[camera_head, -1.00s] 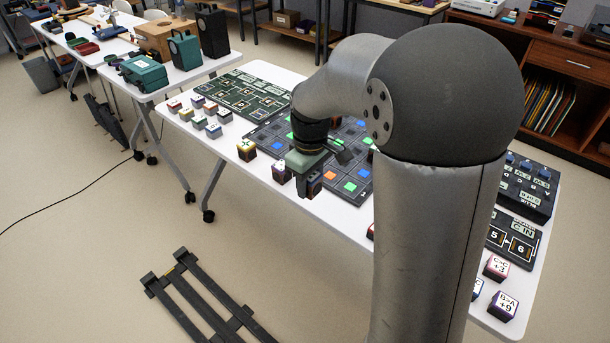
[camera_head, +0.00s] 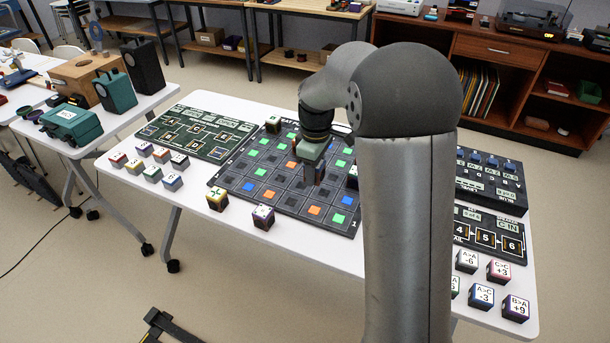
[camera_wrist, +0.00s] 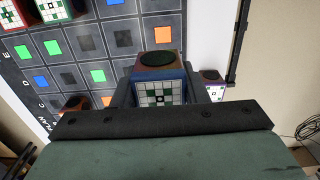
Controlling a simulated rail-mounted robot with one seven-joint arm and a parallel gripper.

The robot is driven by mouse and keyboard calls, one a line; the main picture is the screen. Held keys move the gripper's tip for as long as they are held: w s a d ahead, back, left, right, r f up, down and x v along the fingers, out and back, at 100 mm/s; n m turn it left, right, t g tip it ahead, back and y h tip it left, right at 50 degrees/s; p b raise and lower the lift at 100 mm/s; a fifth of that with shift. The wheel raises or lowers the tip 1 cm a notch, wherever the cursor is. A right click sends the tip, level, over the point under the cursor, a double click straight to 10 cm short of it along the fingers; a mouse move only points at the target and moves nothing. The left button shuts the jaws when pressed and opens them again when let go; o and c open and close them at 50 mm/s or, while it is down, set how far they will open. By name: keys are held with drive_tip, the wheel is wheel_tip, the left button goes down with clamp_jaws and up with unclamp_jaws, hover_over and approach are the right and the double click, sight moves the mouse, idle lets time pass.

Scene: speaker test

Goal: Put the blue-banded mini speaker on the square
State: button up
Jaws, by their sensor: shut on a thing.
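My gripper (camera_wrist: 158,95) is shut on a small cube-shaped mini speaker (camera_wrist: 160,92) with a dark round disc on top, a brownish top edge, blue bands and a green-and-white patterned face. In the head view my gripper (camera_head: 312,178) hangs over the middle of the dark grid board (camera_head: 239,192), whose squares are grey, green, blue and orange. The speaker is mostly hidden by the fingers there. I cannot tell which square is meant, or whether the speaker touches the board.
A yellow-edged cube (camera_head: 216,201) and a purple one (camera_head: 263,217) stand on the table's front edge. Several small cubes are at left. A circuit board (camera_head: 190,133) lies behind them.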

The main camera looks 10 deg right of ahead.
drive_tip(key=w+f, duration=0.2)
drive_tip(key=w, duration=0.2)
drive_tip(key=p, duration=0.1)
hover_over(302, 186)
wheel_tip(302, 186, down, 6)
drive_tip(key=shift+r, duration=0.1)
drive_tip(key=shift+f, duration=1.6)
drive_tip(key=shift+f, duration=0.2)
drive_tip(key=o, duration=1)
drive_tip(key=shift+o, duration=0.2)
drive_tip(key=shift+r, duration=0.1)
